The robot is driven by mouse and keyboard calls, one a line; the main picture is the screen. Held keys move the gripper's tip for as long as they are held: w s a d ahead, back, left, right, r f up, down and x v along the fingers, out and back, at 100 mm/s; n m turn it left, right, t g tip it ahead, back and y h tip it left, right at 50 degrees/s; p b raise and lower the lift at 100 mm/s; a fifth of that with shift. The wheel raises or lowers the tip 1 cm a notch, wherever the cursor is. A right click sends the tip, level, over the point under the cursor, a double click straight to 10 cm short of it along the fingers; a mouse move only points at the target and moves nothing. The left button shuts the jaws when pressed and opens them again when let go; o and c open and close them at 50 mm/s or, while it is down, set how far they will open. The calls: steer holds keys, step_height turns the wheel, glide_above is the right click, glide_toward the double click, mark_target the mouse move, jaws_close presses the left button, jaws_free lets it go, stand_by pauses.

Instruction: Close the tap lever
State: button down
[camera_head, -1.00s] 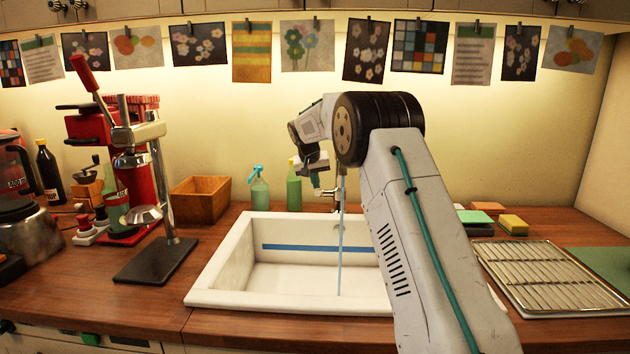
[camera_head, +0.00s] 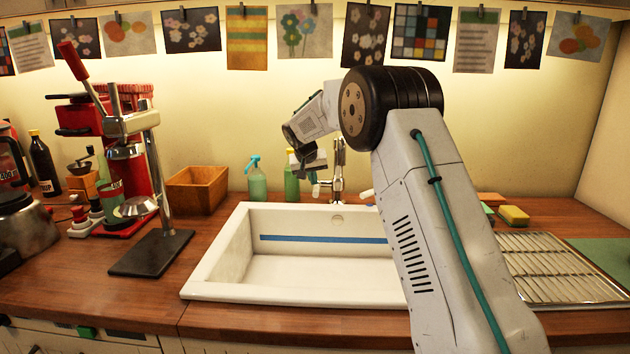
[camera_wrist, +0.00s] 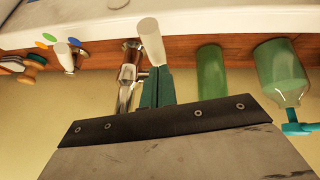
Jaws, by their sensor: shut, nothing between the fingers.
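The chrome tap (camera_head: 338,172) stands at the back rim of the white sink (camera_head: 205,272). No water stream shows below its spout. In the wrist view, the tap (camera_wrist: 127,75) appears upside down, with its white-tipped lever (camera_wrist: 151,40) beside the body. My gripper (camera_wrist: 157,82) has its teal fingers together, with nothing held between them. The fingers overlap the lever's base in this view, and I cannot tell if they touch it. In the head view, my gripper (camera_head: 313,178) is small, just left of the tap.
A wooden box (camera_head: 196,190) and a red lever press (camera_head: 125,165) are further left. Sponges (camera_head: 514,215) and a wire rack (camera_head: 550,270) lie right.

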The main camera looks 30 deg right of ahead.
steer(key=v, duration=1.3)
steer(key=s+f+n+g, duration=0.1)
steer(key=s+f+g, duration=0.1)
steer(key=s+f, duration=0.25)
steer(key=s+a+n+y, duration=0.1)
steer(key=s+a, duration=0.2)
steer(key=s, duration=1.3)
steer(key=s+a+f+n+y, duration=0.1)
steer(key=s+a, duration=0.3)
steer(key=s, duration=1.3)
steer(key=s+a+f+n+g+y, duration=0.1)
steer(key=s+a, duration=0.3)
steer(key=s, duration=1.2)
steer(key=shift+s+f+n+y, duration=0.15)
steer(key=shift+s+n+y, duration=0.15)
steer(key=shift+y, duration=0.4)
